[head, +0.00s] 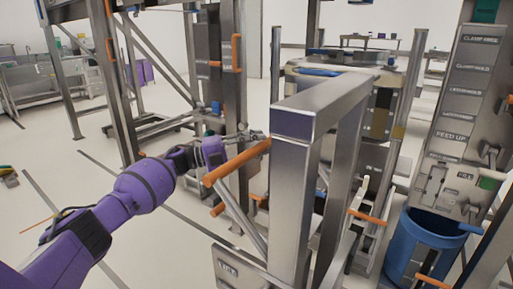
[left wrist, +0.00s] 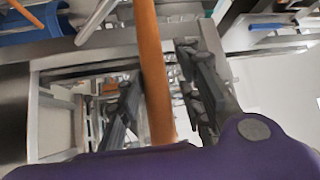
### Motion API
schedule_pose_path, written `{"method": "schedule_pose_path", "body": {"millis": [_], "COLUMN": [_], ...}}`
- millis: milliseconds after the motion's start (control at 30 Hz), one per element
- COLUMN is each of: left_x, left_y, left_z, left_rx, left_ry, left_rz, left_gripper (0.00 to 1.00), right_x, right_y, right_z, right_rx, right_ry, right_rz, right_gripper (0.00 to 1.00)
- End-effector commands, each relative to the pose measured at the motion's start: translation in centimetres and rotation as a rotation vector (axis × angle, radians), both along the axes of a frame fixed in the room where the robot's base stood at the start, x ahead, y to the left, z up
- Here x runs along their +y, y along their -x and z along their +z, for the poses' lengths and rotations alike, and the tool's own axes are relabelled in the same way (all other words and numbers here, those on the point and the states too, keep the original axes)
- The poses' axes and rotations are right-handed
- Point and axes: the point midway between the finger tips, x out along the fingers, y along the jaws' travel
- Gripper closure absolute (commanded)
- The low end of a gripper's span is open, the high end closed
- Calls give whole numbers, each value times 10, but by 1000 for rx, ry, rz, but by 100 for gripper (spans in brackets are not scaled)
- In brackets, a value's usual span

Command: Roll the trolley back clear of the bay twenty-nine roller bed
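A steel frame (head: 293,190) with thick square posts stands close in front of me; I take it as the trolley. An orange handle bar (head: 237,162) sticks out from its near post to the left. My left gripper (head: 254,136) is at this bar, on its far side. In the left wrist view the orange bar (left wrist: 152,75) runs between the two dark fingers of my left gripper (left wrist: 158,68). The fingers stand apart, with gaps beside the bar. My right gripper is not in view. I cannot clearly make out the roller bed or any bay number.
A blue round bin (head: 421,245) stands at the right, below a labelled control panel (head: 465,125). A second orange handle (head: 367,217) is right of the frame. Steel uprights (head: 235,110) stand behind my left gripper. Pale floor (head: 150,235) is open at the left.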

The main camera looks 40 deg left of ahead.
Motion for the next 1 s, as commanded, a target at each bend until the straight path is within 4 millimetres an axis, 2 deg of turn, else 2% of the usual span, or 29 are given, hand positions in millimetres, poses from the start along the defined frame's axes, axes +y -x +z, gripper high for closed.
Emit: {"method": "schedule_pose_path", "body": {"millis": [333, 467, 800, 1000], "left_x": [3, 10, 58, 79], "left_y": [0, 7, 56, 78], "left_z": [-2, -5, -14, -17], "left_rx": [5, 7, 7, 4], "left_ry": [-2, -3, -2, -1], "left_rz": [6, 7, 8, 7], "left_gripper": [58, 58, 58, 58], "right_x": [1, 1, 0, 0], "right_y": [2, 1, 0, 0], "right_z": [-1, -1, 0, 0], "right_rx": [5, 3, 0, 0], "right_ry": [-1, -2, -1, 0], "right_rz": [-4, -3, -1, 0], "right_gripper": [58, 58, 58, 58]}}
